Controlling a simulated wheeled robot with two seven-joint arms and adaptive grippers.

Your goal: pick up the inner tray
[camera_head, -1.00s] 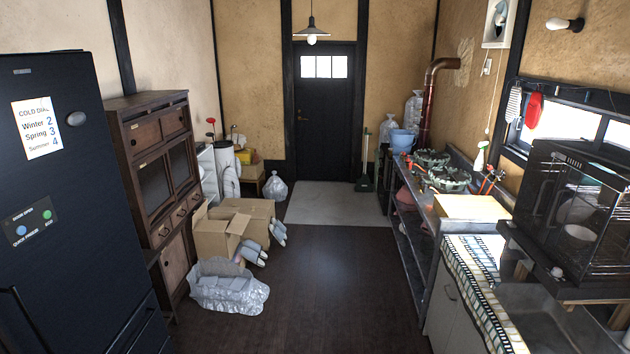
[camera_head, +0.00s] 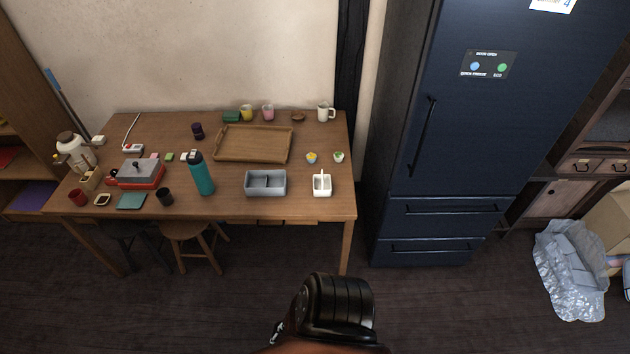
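A grey tray with two compartments (camera_head: 265,194) sits near the front edge of the wooden table, right of its middle. A larger brown wooden tray (camera_head: 253,158) lies flat behind it. Both look empty. A small white caddy with a handle (camera_head: 322,191) stands right of the grey tray. I cannot tell for sure which one is called the inner tray. A black ribbed part of my own arm shows at the bottom middle, well short of the table. Neither gripper can be made out.
The table (camera_head: 226,205) also holds a teal bottle (camera_head: 200,174) left of the grey tray, a red cooker (camera_head: 138,174), and cups at the back. Wooden stools (camera_head: 187,238) stand under its front edge. A dark fridge (camera_head: 450,130) stands to the right. The floor in front is clear.

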